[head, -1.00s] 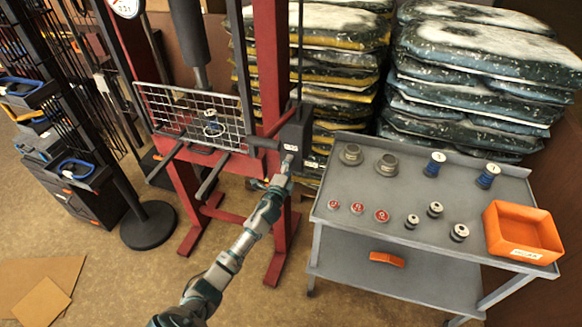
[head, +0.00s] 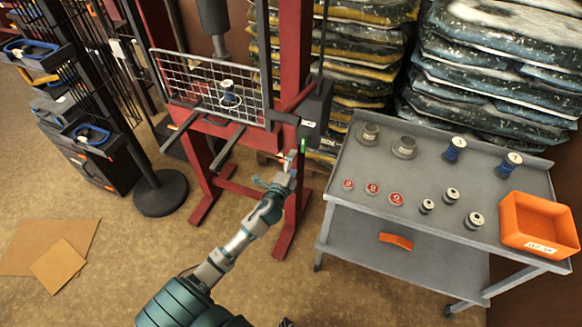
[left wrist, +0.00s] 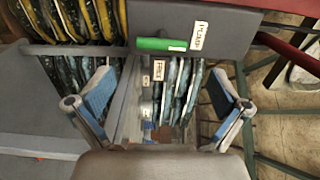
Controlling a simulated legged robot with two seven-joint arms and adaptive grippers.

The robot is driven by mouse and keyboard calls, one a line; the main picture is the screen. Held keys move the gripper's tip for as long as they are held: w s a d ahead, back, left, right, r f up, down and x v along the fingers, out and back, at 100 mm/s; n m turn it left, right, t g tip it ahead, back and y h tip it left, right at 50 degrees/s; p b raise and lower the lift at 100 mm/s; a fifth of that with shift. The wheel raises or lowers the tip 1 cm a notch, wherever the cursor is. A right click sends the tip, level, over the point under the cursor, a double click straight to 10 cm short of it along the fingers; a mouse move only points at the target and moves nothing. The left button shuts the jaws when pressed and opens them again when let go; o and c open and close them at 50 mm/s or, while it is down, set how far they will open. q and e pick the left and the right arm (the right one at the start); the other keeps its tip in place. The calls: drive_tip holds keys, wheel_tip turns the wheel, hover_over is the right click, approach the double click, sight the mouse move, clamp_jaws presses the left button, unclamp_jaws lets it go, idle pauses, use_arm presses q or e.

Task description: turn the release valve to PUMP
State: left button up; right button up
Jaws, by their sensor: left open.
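The release valve's green handle (head: 303,146) shows at the lower edge of the dark pump box (head: 312,112) on the red press. In the left wrist view the green handle (left wrist: 160,44) lies crosswise on the box face (left wrist: 225,22). A white label (left wrist: 200,35) that seems to read PUMP is just beyond its right end. A second label (left wrist: 158,70) is below the handle; its word is hard to read. My left gripper (head: 279,170) is open and empty, just below and in front of the handle, apart from it. My right gripper is not seen.
A grey cart (head: 350,222) with several small parts and an orange bin (head: 538,222) stands to the right. Stacked bags (head: 490,80) are behind. The red press frame (head: 292,200) and a wire guard (head: 190,80) are close to the left. Cardboard (head: 58,265) lies on the floor.

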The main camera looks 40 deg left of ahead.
use_arm(q)
drive_tip(key=shift+v, duration=1.45)
drive_tip(key=shift+r, duration=0.1)
